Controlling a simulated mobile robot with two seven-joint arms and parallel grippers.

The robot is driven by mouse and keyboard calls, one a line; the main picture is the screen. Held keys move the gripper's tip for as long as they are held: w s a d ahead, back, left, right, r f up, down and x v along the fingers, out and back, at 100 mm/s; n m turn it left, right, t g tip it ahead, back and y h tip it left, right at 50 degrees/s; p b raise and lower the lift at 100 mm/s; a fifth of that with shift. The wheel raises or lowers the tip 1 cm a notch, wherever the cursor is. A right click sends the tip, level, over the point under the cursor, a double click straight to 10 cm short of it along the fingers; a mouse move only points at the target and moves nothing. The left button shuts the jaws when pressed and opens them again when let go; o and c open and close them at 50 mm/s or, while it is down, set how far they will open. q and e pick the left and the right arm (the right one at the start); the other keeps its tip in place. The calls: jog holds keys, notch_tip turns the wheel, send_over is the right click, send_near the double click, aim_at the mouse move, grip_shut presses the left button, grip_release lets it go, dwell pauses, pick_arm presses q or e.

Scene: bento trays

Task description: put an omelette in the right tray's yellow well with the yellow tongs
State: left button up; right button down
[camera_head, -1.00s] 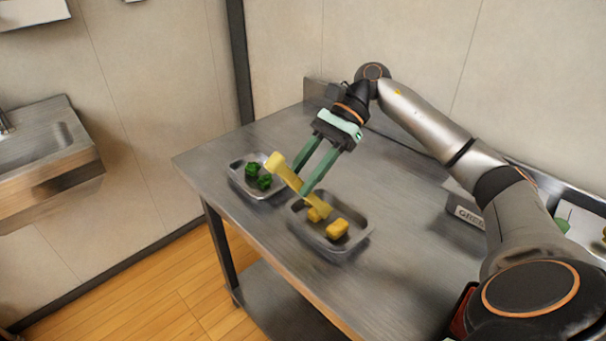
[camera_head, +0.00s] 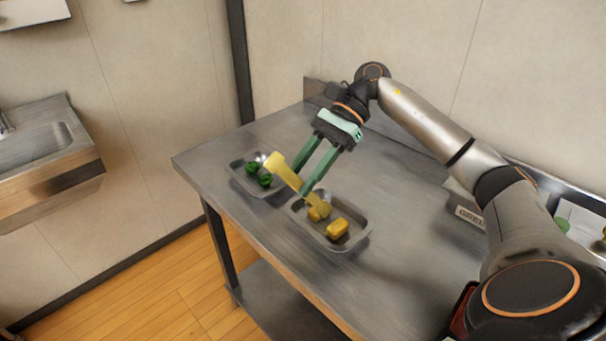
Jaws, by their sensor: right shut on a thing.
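My right gripper (camera_head: 313,180) is shut on the yellow tongs (camera_head: 287,174), which slant down to the right. The lower end of the tongs is over a metal pan (camera_head: 347,247) on the steel table, at one of two yellow omelette pieces. That piece (camera_head: 316,214) is partly hidden by the tongs; I cannot tell whether they grip it. The other omelette (camera_head: 338,228) lies uncovered in the same pan. No tray with a yellow well is recognisable in view. My left gripper is not in view.
A second metal pan (camera_head: 240,180) with green broccoli pieces (camera_head: 264,180) stands to the left on the table (camera_head: 390,210). A labelled metal container (camera_head: 466,211) is at the right, partly behind my right arm. A sink (camera_head: 40,138) is at the far left.

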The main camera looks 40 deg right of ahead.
pick_arm(q)
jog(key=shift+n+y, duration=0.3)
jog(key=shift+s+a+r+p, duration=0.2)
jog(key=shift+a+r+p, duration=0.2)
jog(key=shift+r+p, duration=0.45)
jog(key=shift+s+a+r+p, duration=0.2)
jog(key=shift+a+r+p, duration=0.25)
jog(key=shift+p, duration=0.8)
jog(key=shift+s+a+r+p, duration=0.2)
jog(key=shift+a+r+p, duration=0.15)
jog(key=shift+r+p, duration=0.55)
pick_arm(e)
notch_tip(320, 180, up, 10)
pick_arm(q)
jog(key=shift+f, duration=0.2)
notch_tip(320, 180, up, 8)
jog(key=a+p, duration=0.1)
jog(key=p, duration=0.8)
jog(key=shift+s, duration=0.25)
pick_arm(e)
notch_tip(320, 180, up, 12)
jog(key=shift+r, duration=0.15)
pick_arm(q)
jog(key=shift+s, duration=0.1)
